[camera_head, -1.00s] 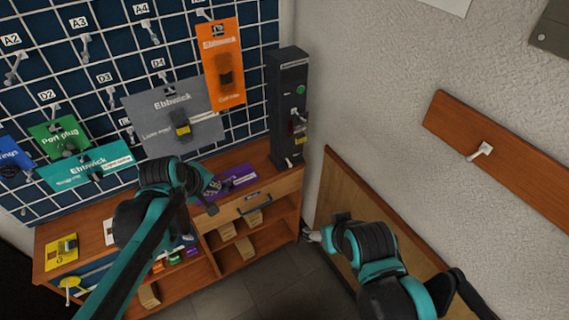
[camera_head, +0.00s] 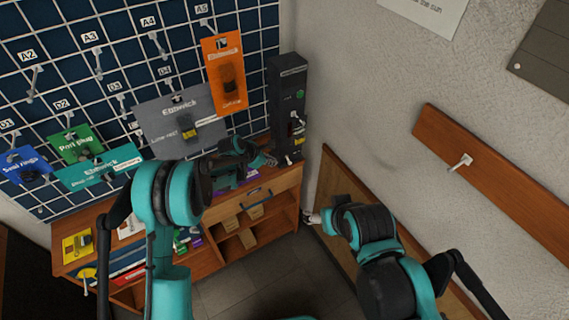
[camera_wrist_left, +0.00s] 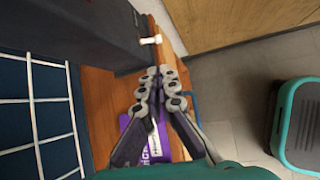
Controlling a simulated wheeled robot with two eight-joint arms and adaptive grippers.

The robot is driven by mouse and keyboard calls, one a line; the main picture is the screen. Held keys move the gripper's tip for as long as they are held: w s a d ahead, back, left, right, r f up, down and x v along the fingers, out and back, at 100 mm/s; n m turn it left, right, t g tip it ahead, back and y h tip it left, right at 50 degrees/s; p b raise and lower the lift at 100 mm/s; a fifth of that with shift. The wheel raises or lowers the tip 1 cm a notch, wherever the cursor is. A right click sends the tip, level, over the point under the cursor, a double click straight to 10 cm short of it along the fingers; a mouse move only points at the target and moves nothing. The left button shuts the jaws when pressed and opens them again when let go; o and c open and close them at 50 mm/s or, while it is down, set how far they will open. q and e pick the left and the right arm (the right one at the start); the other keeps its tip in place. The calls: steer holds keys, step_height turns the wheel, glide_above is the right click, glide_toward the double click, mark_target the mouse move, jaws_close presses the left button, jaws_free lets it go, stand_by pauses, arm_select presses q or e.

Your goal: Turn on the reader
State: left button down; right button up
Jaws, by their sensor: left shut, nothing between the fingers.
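A tall dark box (camera_head: 287,82), likely the reader, stands at the right end of the wooden bench against the wall corner. Its front has a green round button (camera_head: 300,94) and small light fittings below it. Its label is too small to read. In the left wrist view the box (camera_wrist_left: 85,30) fills the upper left, with a white peg (camera_wrist_left: 151,40) sticking out. My left gripper (camera_head: 268,159) is shut and empty beside the box's lower part. In its wrist view the fingertips (camera_wrist_left: 161,74) are close to the peg, apparently apart from it. My right gripper (camera_head: 311,217) hangs low right; its jaws are unclear.
A wire grid panel (camera_head: 60,95) with hooks and hanging cards is behind the bench (camera_head: 285,178). A purple card (camera_wrist_left: 140,135) lies on the bench under my left gripper. A wooden rail (camera_head: 495,180) with a hook runs along the right wall.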

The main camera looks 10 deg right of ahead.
arm_select(q)
steer(key=shift+w+d+f, duration=0.1)
steer(key=shift+d+f, duration=0.15)
steer(key=shift+f, duration=0.15)
steer(key=b+x, duration=0.2)
steer(key=x, duration=0.8)
steer(key=shift+r+n+g+h+b, duration=0.5)
steer(key=shift+n+g+b, duration=0.25)
steer(key=shift+g, duration=0.45)
stand_by(0.3)
steer(key=shift+r+b, duration=0.4)
steer(key=shift+r+g, duration=0.15)
steer(key=shift+g, duration=0.35)
steer(key=shift+r, duration=0.15)
